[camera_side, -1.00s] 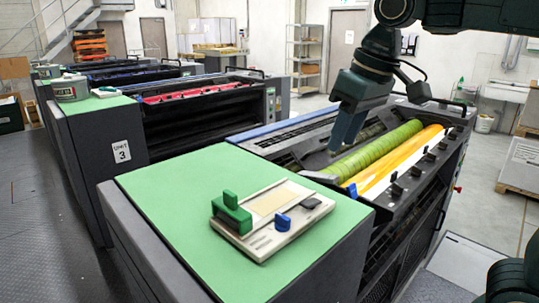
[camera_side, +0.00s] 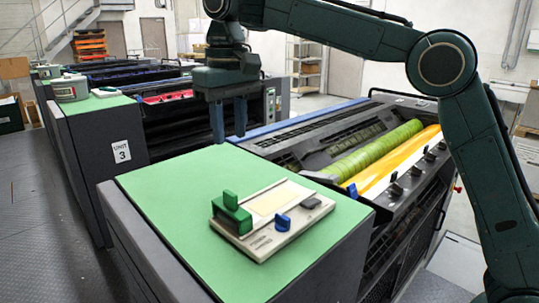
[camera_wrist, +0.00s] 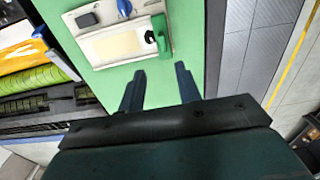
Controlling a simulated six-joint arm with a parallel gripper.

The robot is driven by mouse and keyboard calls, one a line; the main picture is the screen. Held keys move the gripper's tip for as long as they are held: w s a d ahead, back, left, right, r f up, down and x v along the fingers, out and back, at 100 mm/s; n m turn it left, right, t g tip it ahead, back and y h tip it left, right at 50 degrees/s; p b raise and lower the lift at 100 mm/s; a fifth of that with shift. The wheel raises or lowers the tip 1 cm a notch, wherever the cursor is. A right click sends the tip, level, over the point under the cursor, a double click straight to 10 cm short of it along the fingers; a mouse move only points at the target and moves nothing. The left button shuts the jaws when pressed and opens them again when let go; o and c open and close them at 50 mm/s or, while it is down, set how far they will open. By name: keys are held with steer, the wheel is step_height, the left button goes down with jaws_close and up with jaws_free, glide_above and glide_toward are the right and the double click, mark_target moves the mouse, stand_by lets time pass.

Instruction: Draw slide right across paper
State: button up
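A cream device (camera_side: 262,243) lies on the green top of the near cabinet. A green slide (camera_side: 231,214) with an upright tab stands at its left end, and a pale paper strip (camera_side: 272,200) lies to the slide's right. A blue knob (camera_side: 283,222) and a small dark block (camera_side: 312,203) sit on the device. In the wrist view the slide (camera_wrist: 160,36) is at the device's right end, just beyond my fingertips. My gripper (camera_side: 228,137) points down, open and empty, above the cabinet's far edge, apart from the slide. It also shows in the wrist view (camera_wrist: 160,71).
The green cabinet top (camera_side: 165,190) is clear around the device. To its right is the press unit with a green roller (camera_side: 375,152), a yellow roller (camera_side: 405,157) and a row of dark keys. Another unit marked 3 (camera_side: 121,151) stands behind left.

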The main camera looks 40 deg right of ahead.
mark_target(230, 193)
steer(key=shift+w+a+f, duration=0.2)
steer(key=shift+w+a, duration=0.05)
steer(key=shift+a, duration=0.1)
steer(key=shift+f, duration=0.2)
steer(key=shift+f, duration=6.7)
steer(key=shift+c, duration=0.2)
jaws_close()
